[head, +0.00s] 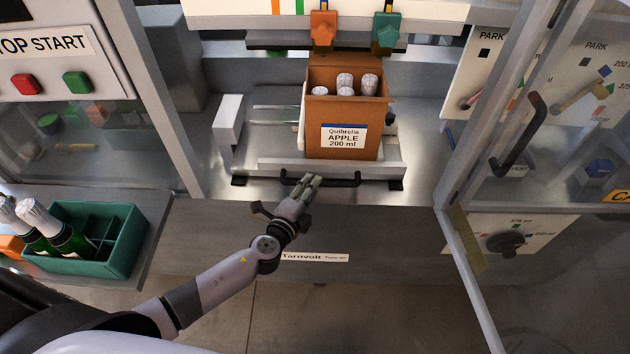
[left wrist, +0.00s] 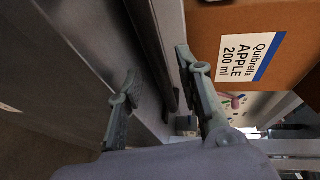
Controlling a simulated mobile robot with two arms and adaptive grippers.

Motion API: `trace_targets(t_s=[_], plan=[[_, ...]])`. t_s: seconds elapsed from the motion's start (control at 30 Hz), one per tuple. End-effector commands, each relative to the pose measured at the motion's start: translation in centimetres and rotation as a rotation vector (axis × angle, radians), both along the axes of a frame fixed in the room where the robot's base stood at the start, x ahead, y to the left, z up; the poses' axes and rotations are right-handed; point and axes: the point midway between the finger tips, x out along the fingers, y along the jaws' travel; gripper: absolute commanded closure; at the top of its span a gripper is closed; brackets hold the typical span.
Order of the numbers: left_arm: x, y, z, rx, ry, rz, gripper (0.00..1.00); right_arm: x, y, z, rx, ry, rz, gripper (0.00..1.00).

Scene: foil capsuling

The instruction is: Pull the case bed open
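The case bed (head: 272,164) is a grey metal slide on the machine's deck, with a black bar handle (head: 345,183) along its front. An orange-brown carton (head: 318,112) labelled Quibrella APPLE 200 ml stands on the bed, with several white-topped bottles in it. My left gripper (head: 314,181) is at the middle of the handle. In the left wrist view its two fingers (left wrist: 157,68) are apart, with the dark handle bar (left wrist: 150,45) running between them. Whether a finger touches the bar cannot be told. My right gripper is not in view.
A green crate (head: 122,240) with bottles stands at the left. A glass door (head: 470,265) with a black handle is at the right. Orange and green clamps (head: 323,30) hang above the carton. A START/STOP panel is at upper left.

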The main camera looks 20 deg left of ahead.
Motion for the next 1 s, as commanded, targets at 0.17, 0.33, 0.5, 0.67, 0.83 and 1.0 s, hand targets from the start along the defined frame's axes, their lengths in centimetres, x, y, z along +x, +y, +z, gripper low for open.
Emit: trace_targets(t_s=[0.17, 0.33, 0.5, 0.67, 0.83, 1.0], plan=[[2.2, -0.3, -0.4, 0.001, 0.0, -0.001, 0.67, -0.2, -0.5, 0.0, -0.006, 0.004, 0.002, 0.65], [2.8, -0.4, -0.6, -0.001, 0.001, -0.001, 0.67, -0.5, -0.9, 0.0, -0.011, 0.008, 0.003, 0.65], [2.9, -0.4, -0.6, -0.001, 0.0, -0.001, 0.67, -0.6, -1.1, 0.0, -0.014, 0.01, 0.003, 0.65], [2.8, -0.4, -0.6, -0.001, 0.0, -0.001, 0.74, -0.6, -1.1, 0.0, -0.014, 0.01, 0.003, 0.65], [2.8, -0.4, -0.6, 0.0, 0.0, -0.001, 0.85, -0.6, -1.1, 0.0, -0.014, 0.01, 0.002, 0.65], [2.8, -0.4, -0.6, 0.0, 0.001, -0.001, 0.96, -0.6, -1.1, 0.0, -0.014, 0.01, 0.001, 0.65]])
